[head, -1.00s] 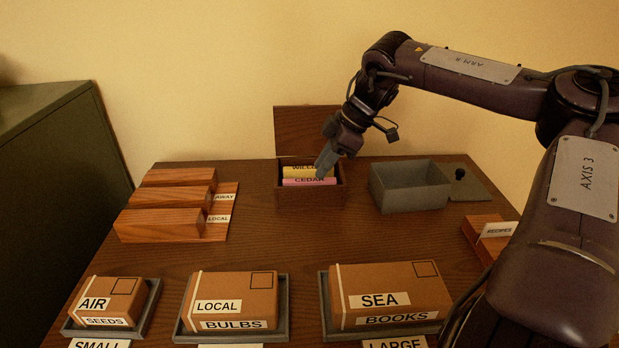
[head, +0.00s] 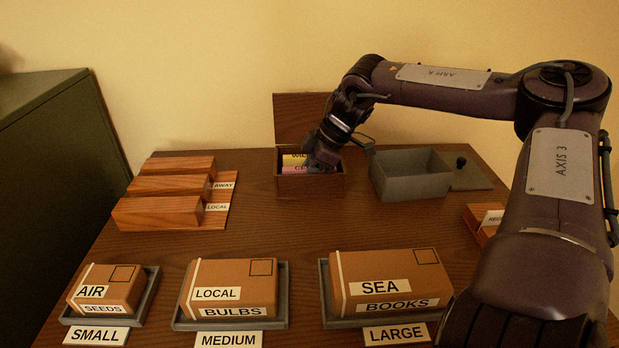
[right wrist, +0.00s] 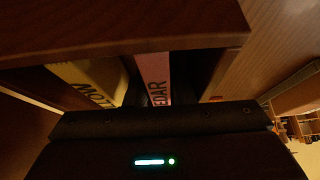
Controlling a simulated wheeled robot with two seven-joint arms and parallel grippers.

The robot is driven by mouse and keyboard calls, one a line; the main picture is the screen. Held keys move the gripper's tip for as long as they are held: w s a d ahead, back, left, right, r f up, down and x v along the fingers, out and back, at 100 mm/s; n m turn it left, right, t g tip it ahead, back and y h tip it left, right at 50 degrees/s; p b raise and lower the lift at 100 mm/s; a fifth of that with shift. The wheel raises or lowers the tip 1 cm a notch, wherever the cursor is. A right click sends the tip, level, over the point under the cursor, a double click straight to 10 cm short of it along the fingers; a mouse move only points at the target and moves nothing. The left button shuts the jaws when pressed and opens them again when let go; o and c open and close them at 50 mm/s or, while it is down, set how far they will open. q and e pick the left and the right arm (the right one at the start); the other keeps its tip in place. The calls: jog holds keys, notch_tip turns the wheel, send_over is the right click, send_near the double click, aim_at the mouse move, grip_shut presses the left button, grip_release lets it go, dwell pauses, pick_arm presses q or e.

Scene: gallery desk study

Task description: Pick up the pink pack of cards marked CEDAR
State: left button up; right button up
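The pink CEDAR pack (head: 292,170) stands in an open brown wooden box (head: 311,188) at the back of the desk. In the head view its right part is hidden by my right gripper (head: 316,165), which reaches down into the box. In the right wrist view the pink pack (right wrist: 155,78) lies ahead of the gripper, with dark shapes on both sides of it. I cannot tell whether the fingers touch it. A yellow pack (head: 292,158) stands just behind it, also visible in the right wrist view (right wrist: 92,78). My left gripper is out of view.
The box's raised lid (head: 293,122) stands behind it. A grey open box (head: 410,186) is close on the right, with a grey lid (head: 470,178) beside it. A wooden rack (head: 228,208) is at left. Three parcels on grey trays line the front.

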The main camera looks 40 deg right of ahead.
jog(key=shift+f, duration=0.15)
jog(key=shift+c, duration=0.3)
grip_shut()
